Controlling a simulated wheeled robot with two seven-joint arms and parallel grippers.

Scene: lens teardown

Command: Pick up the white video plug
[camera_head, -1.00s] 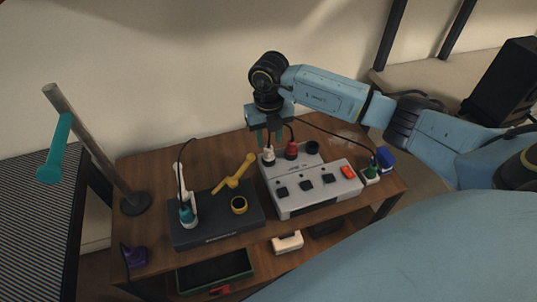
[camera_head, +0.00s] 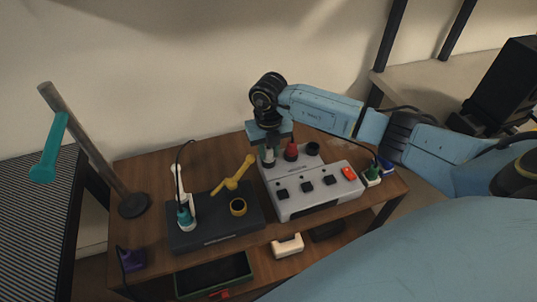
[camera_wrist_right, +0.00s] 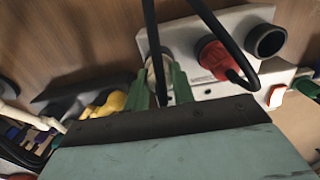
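The white video plug (camera_head: 269,157) stands in the back left of the grey switch box (camera_head: 292,212), mostly hidden by my right gripper. My right gripper (camera_head: 268,152) points down over it, with its green fingers on either side of the plug. In the right wrist view, the white plug (camera_wrist_right: 155,76) shows between the two fingers (camera_wrist_right: 161,88), with a black cable crossing in front. The fingers stand apart; I cannot tell whether they touch the plug. My left gripper is not in view.
A red plug (camera_head: 291,152) and a black ring socket (camera_head: 312,149) stand right of the white plug. A dark box (camera_head: 216,236) with a teal plug (camera_head: 184,218) and a yellow lever (camera_head: 233,184) is to the left. A green plug (camera_head: 372,175) is at the right.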

